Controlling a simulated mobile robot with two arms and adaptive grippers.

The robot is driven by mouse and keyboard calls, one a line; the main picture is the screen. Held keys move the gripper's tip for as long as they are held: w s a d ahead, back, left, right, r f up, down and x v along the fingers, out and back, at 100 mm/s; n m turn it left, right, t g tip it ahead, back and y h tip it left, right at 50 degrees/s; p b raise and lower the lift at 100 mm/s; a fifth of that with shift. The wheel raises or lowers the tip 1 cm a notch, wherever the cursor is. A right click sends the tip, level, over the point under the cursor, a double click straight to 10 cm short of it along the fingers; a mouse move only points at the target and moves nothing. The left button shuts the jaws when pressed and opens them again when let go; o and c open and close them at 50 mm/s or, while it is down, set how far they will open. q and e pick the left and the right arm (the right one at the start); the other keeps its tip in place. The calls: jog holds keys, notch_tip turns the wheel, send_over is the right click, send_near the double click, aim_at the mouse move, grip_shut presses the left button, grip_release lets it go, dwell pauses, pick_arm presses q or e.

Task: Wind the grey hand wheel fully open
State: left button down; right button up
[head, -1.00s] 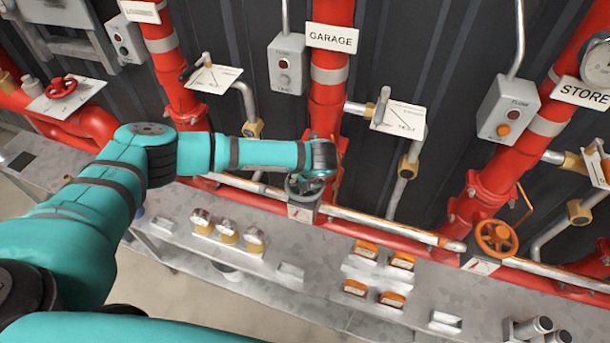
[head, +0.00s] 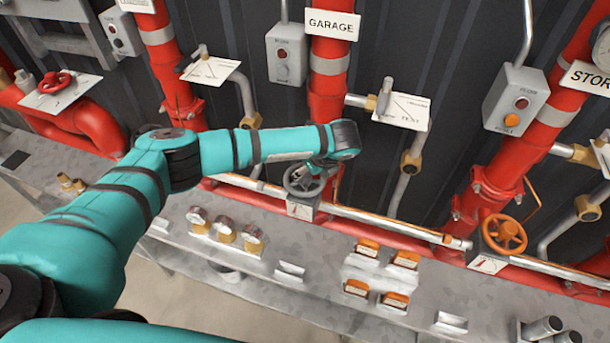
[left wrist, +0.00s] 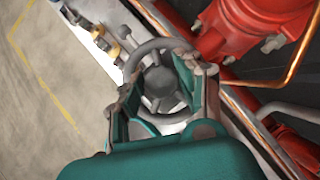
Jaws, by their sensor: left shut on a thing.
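The grey hand wheel (head: 304,181) sits on the pipe below the GARAGE sign, with a white gauge plate (head: 300,208) in front of it. It also shows in the left wrist view (left wrist: 160,82), with its hub and spokes between my fingers. My left gripper (left wrist: 165,90) is at the wheel and shut on it, with the fingers at two sides of the rim. In the head view my left wrist partly covers the wheel's back side. My right gripper is not in view.
An orange hand wheel (head: 504,234) stands to the right and a red hand wheel (head: 55,82) far left. The GARAGE riser (head: 327,100) rises close behind the grey wheel. Orange-topped blocks (head: 367,248) and brass-based gauges (head: 226,231) stand on the grey bench.

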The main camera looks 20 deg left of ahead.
pick_arm(q)
jog(key=shift+w+f+n+g+b, duration=0.15)
jog(key=shift+n+g+b, duration=0.4)
jog(key=shift+n, duration=0.45)
jog(key=shift+r+n+y, duration=0.2)
jog(key=shift+n+y, duration=0.1)
jog(key=shift+n, duration=0.1)
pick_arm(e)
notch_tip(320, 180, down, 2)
pick_arm(q)
jog(key=shift+f+g+b, duration=0.15)
jog(key=shift+g+b, duration=0.1)
jog(key=shift+b, duration=0.15)
jog(key=n+g+b, duration=0.1)
jog(key=n+b, duration=0.1)
jog(key=n, duration=0.1)
jog(key=n+g+b, duration=0.2)
jog(key=n, duration=0.1)
jog(key=shift+f, duration=0.1)
jog(key=c, duration=1.1)
grip_release()
jog(key=shift+r, duration=0.25)
jog(key=o, duration=0.4)
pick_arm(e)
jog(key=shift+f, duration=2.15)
